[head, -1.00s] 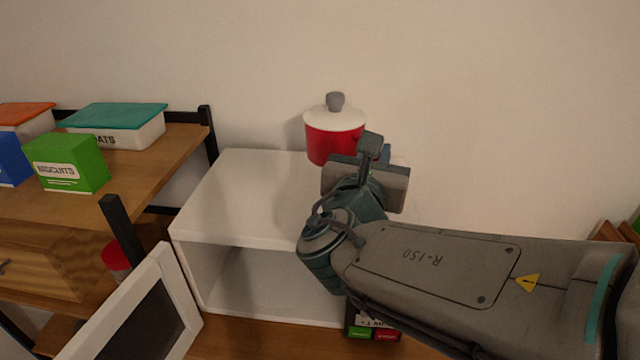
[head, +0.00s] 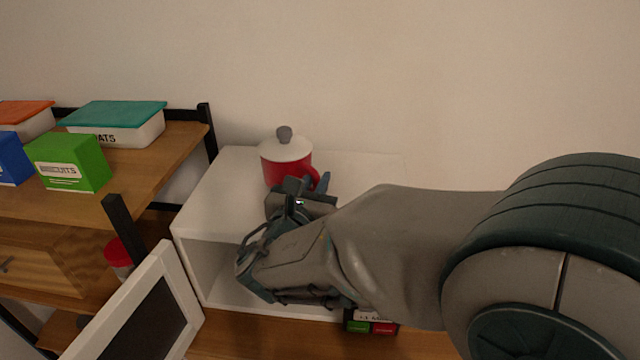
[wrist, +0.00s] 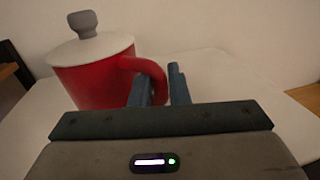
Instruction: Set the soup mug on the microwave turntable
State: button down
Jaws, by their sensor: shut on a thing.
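The soup mug (head: 272,168) is red with a white lid and grey knob. It is upright over the top of the white microwave (head: 215,215); I cannot tell whether it touches that top. In the wrist view the mug (wrist: 95,78) is at the left, its handle reaching between the blue fingers. My gripper (head: 312,184) is shut on the handle, to the right of the mug body; it also shows in the wrist view (wrist: 160,82). The microwave door (head: 140,315) stands open toward the front left. The turntable is not visible; my arm hides much of the opening.
A wooden shelf (head: 165,150) on the left holds a green biscuits box (head: 68,162), a teal-lidded tub (head: 118,122) and other containers. A red-lidded jar (head: 117,252) stands below it. A small box (head: 372,322) is by the microwave's front right. The wall is close behind.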

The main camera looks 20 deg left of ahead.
jog(key=shift+f, duration=0.5)
jog(key=c, duration=1.7)
grip_release()
jog(key=shift+f, duration=0.2)
jog(key=shift+c, duration=0.2)
jog(key=o, duration=0.4)
jog(key=shift+c, duration=0.2)
